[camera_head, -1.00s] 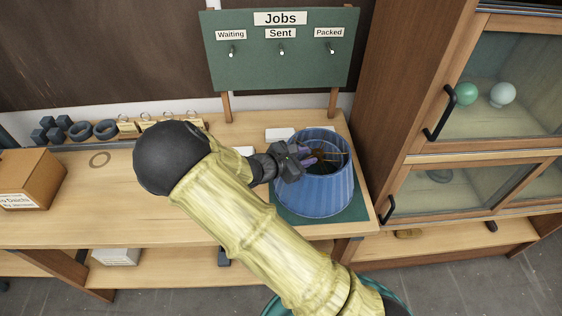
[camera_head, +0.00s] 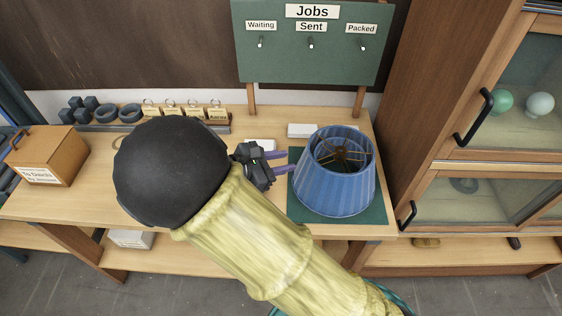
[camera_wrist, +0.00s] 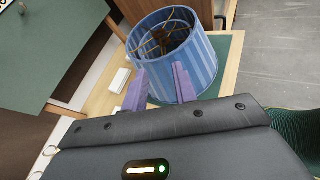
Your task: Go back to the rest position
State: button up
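My gripper (camera_head: 279,162) is just left of the blue lampshade (camera_head: 335,183), above the bench. Its two purple fingers are apart with nothing between them, and they point toward the shade. In the wrist view my gripper (camera_wrist: 160,88) shows its fingers spread in front of the shade (camera_wrist: 175,45). The shade stands upright on a green mat (camera_head: 376,212), its wire frame visible through the open top. My arm hides part of the bench middle.
A green Jobs board (camera_head: 309,50) stands at the back. A glass-door cabinet (camera_head: 455,150) is on the right. Dark rings, blocks and tags (camera_head: 172,112) line the back. White blocks (camera_head: 302,130) lie behind the shade.

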dwell(0.5)
jog(key=s+d+m+g+y, duration=0.2)
jog(key=s+d+m+y, duration=0.3)
jog(key=d+m, duration=0.3)
jog(key=s+d+m+g+y, duration=0.3)
jog(key=s+d+m+y, duration=0.2)
jog(key=d+m, duration=0.4)
jog(key=shift+m+y, duration=0.6)
jog(key=shift+m, duration=2.1)
jog(key=shift+d+f, duration=0.1)
